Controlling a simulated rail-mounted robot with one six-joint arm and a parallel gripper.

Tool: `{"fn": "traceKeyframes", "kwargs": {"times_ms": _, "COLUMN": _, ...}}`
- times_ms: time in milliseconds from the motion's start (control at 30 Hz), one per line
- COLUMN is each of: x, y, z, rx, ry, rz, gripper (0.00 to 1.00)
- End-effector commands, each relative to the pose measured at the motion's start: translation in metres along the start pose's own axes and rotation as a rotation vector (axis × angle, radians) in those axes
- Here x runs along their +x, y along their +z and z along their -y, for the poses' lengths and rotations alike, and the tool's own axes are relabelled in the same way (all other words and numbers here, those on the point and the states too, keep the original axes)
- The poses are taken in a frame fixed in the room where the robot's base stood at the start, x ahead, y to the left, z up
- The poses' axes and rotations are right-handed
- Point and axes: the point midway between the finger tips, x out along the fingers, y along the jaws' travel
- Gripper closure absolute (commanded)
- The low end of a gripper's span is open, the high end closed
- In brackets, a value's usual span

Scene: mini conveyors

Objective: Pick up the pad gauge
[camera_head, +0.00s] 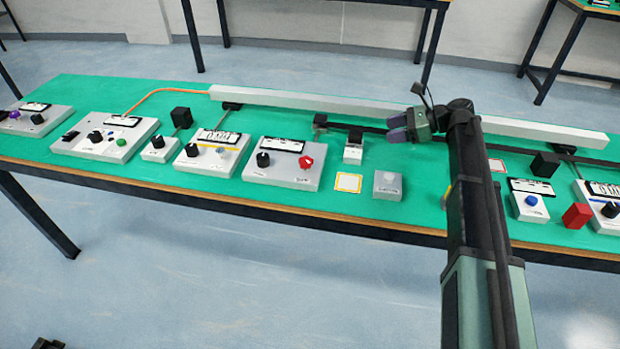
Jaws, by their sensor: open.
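My gripper (391,127) is above the middle of the green bench, with its purple fingertips pointing left. Its jaws are open and nothing shows between them. The labels are too small to read, so I cannot tell for sure which thing is the pad gauge. A small grey block (388,186) with a light round top and a label on its front stands below and left of the gripper, near the front edge. A yellow-bordered white pad (348,182) lies flat beside the grey block.
Control boxes with knobs line the bench, including one with a red knob (285,164). A long white rail (310,103) runs behind them. A red block (577,216) and a box with a blue button (529,203) stand right of my arm. A red-bordered pad (497,165) lies near it.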

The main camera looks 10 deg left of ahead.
Motion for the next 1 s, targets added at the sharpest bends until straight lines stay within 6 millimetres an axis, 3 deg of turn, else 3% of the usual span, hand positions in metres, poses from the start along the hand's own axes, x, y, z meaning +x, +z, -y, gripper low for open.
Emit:
{"fn": "traceKeyframes", "kwargs": {"times_ms": 67, "x": 0.001, "y": -0.003, "z": 0.012, "rx": 0.055, "ry": -0.003, "rz": 0.043, "gripper": 0.45}}
{"fn": "traceKeyframes", "kwargs": {"times_ms": 233, "x": 0.006, "y": 0.003, "z": 0.010, "rx": 0.066, "ry": -0.002, "rz": 0.051, "gripper": 0.45}}
{"fn": "traceKeyframes", "kwargs": {"times_ms": 467, "x": 0.050, "y": 0.003, "z": 0.009, "rx": 0.063, "ry": -0.001, "rz": 0.049, "gripper": 0.45}}
{"fn": "traceKeyframes", "kwargs": {"times_ms": 667, "x": 0.058, "y": 0.006, "z": 0.010, "rx": 0.064, "ry": -0.003, "rz": 0.049, "gripper": 0.45}}
{"fn": "traceKeyframes", "kwargs": {"times_ms": 900, "x": 0.100, "y": 0.006, "z": 0.009, "rx": 0.062, "ry": -0.001, "rz": 0.048, "gripper": 0.45}}
{"fn": "traceKeyframes", "kwargs": {"times_ms": 1000, "x": 0.108, "y": 0.009, "z": 0.009, "rx": 0.063, "ry": -0.002, "rz": 0.048, "gripper": 0.45}}
